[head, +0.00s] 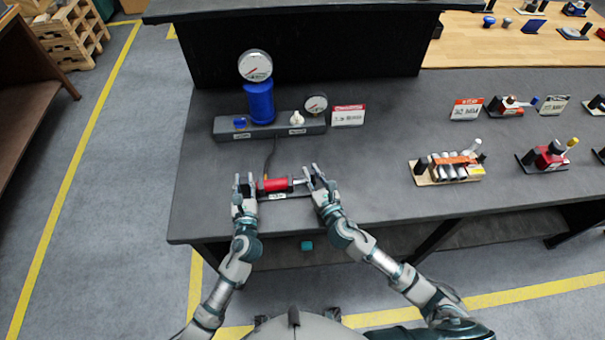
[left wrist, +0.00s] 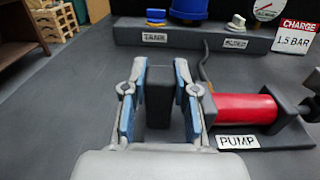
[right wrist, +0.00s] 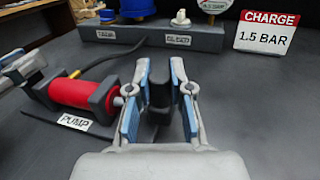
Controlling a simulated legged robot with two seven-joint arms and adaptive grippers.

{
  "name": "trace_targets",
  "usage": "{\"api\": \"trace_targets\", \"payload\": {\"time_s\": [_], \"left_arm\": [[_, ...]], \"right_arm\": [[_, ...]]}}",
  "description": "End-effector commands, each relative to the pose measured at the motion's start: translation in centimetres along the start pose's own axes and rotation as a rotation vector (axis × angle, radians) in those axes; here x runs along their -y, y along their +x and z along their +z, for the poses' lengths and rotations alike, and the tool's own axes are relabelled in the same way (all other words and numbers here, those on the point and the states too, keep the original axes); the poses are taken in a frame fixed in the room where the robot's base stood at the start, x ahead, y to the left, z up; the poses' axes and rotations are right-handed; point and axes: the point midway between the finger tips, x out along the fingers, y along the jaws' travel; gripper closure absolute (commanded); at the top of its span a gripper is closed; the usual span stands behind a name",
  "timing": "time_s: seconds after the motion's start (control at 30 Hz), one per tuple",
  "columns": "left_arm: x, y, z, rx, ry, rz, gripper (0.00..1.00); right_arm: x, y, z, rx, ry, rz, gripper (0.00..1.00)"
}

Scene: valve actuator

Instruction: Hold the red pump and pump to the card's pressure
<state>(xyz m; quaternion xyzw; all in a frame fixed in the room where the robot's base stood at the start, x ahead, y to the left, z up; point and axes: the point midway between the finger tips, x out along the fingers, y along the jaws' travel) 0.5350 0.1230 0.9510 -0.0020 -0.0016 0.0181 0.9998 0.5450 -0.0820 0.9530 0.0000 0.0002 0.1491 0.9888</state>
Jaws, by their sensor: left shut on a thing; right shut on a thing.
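The red pump (head: 275,184) lies on its side on the dark bench, with a PUMP label in front of it; it also shows in the left wrist view (left wrist: 244,108) and the right wrist view (right wrist: 82,93). My left gripper (head: 244,182) is shut on a dark upright block (left wrist: 158,97) at the pump's left end. My right gripper (head: 313,177) is shut on the dark pump handle (right wrist: 160,92) at the rod's right end. The charge card (head: 348,115) reads 1.5 BAR in the right wrist view (right wrist: 266,33).
A grey manifold (head: 225,132) behind the pump carries a blue tank (head: 260,103), a large gauge (head: 255,66), a small gauge (head: 316,104), a blue knob and a white bleed knob (head: 297,118). A hose runs from it to the pump. Other fixtures stand to the right.

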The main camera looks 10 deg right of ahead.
Motion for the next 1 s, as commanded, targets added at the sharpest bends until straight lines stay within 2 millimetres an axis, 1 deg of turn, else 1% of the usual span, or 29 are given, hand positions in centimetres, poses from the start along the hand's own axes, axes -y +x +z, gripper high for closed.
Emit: {"api": "trace_targets", "payload": {"time_s": [0.03, 0.13, 0.43, 0.47, 0.5, 0.53, 0.57, 0.87, 0.93, 1.0], "left_arm": [[-0.1, 0.0, -0.2, -0.005, 0.0, 0.003, 1.0], [-0.1, 0.0, -0.2, -0.005, 0.0, 0.003, 1.0], [-0.3, 0.0, -0.2, -0.005, 0.001, 0.008, 1.0], [-0.3, 0.0, -0.2, -0.005, 0.001, 0.008, 1.0], [-0.4, 0.0, -0.2, -0.005, 0.002, 0.009, 1.0], [-0.4, 0.0, -0.2, -0.005, 0.002, 0.009, 1.0], [-0.4, 0.0, -0.2, -0.005, 0.002, 0.01, 1.0], [-0.2, 0.0, -0.2, -0.005, 0.002, 0.005, 1.0], [-0.2, 0.0, -0.2, -0.005, 0.002, 0.004, 1.0], [-0.1, 0.0, -0.2, -0.005, 0.002, 0.003, 1.0]], "right_arm": [[1.1, -0.2, -0.1, -0.002, -0.006, -0.005, 1.0], [2.1, -0.5, -0.1, -0.002, -0.004, -0.004, 1.0], [2.6, -0.6, -0.1, -0.002, -0.003, -0.01, 1.0], [2.6, -0.6, -0.1, -0.002, -0.003, -0.01, 0.75], [2.6, -0.5, -0.1, -0.002, -0.003, -0.01, 0.65], [2.6, -0.5, -0.1, -0.002, -0.004, -0.01, 0.58], [2.6, -0.6, -0.1, -0.002, -0.003, -0.01, 0.53], [2.4, -0.7, -0.1, -0.001, -0.002, -0.004, 0.53], [2.4, -1.3, -0.1, -0.002, -0.002, -0.003, 0.53], [2.4, -2.2, -0.2, -0.003, -0.002, -0.004, 0.53]]}}
